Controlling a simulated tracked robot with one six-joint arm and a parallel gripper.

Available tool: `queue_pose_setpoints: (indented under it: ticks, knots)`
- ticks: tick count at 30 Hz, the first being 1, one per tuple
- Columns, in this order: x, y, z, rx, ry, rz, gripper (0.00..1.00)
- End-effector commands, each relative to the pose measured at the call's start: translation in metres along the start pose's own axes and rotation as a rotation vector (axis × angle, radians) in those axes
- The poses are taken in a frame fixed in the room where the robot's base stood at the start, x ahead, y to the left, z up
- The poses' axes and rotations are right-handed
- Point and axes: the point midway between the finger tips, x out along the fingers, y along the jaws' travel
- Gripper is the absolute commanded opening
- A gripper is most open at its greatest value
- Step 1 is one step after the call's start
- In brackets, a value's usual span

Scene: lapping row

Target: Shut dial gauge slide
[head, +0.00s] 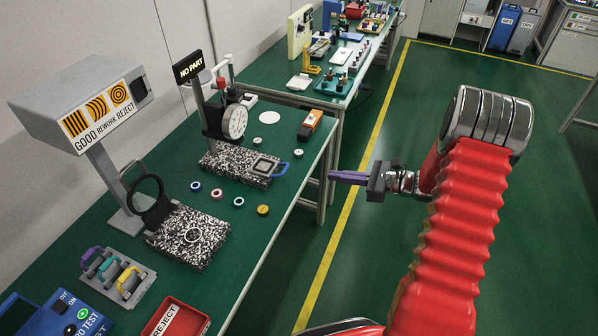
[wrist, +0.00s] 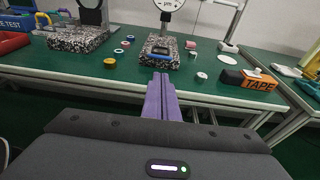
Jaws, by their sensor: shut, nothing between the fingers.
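The dial gauge (head: 234,122) has a round white face and stands over a speckled granite base (head: 225,168). A slide (head: 264,165) with a blue handle (head: 281,169) sits on the base's right end, away from under the gauge. In the wrist view the gauge (wrist: 170,4) is cut off at the top, and the blue handle (wrist: 160,56) shows at the base's near end. My gripper (head: 333,176), with purple fingers, is shut and empty. It is apart from the handle, to its right, beyond the bench edge. Its fingers (wrist: 160,80) point toward the handle in the wrist view.
Several coloured rings (head: 217,195) lie in front of the base. An orange tape box (head: 309,124) stands behind it. A second granite base (head: 188,238) with a ring stand is nearer. A red reject tray (head: 176,318) sits at the near bench edge. The aisle floor (head: 375,255) is clear.

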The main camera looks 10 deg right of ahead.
Motion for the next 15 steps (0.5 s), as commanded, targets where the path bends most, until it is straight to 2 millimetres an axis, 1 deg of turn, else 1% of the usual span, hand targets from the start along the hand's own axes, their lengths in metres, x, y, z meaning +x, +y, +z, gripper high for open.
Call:
queue_pose_setpoints:
  ticks: [5,8,15]
  knots:
    - [0.005,0.000,0.000,-0.001,0.001,0.001,0.00]
    - [0.014,0.000,0.000,-0.001,0.001,0.002,0.00]
    - [0.048,0.001,0.000,-0.002,0.001,0.004,0.00]
